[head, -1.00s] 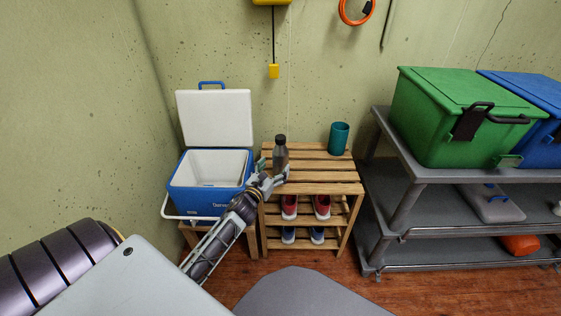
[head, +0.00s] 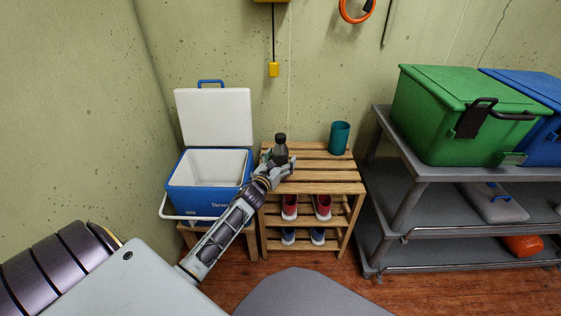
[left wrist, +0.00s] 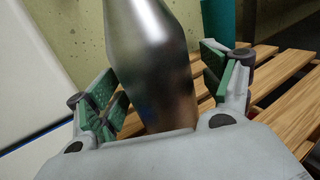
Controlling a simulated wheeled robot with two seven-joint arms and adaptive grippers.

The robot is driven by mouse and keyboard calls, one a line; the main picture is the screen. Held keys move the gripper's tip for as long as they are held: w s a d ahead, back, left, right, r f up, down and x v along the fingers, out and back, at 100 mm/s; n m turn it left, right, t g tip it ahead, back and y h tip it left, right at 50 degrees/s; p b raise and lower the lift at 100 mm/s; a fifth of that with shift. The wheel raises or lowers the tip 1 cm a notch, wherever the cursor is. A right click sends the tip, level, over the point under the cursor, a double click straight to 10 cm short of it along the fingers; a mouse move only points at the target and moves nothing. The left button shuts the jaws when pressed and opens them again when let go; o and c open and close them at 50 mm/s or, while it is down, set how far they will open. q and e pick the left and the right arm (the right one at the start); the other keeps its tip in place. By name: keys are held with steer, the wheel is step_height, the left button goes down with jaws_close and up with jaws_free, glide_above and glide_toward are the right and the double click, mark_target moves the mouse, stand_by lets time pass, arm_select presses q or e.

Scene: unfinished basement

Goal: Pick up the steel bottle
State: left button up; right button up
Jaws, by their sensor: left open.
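The steel bottle (head: 280,150) stands on the slatted top of the wooden shoe rack (head: 320,175), a grey body with a dark cap. My left gripper (head: 278,160) is at the bottle, its fingers on either side of it. In the left wrist view the bottle (left wrist: 150,70) fills the middle between the open green-padded fingers (left wrist: 160,90), with a gap visible on the right side. The bottle's base is hidden behind the gripper. My right gripper is not in view.
A teal cup (head: 339,138) stands on the rack, right of the bottle. An open blue and white cooler (head: 208,190) stands close on the left. A grey shelf (head: 400,195) with a green bin (head: 455,120) is at right. Shoes (head: 290,208) sit below the rack top.

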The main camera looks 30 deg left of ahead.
mark_target(278, 140)
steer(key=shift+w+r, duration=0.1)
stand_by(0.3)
arm_select(q)
steer(key=shift+c, duration=0.9)
steer(key=shift+r, duration=0.1)
steer(key=c, duration=1.3)
steer(key=shift+r, duration=0.1)
steer(key=shift+c, duration=0.2)
steer(key=shift+r+p, duration=0.4)
steer(key=shift+r, duration=0.3)
step_height(278, 140, up, 7)
steer(key=p, duration=0.3)
steer(key=shift+f, duration=0.2)
steer(key=shift+r+p, duration=0.35)
steer(key=shift+r, duration=0.6)
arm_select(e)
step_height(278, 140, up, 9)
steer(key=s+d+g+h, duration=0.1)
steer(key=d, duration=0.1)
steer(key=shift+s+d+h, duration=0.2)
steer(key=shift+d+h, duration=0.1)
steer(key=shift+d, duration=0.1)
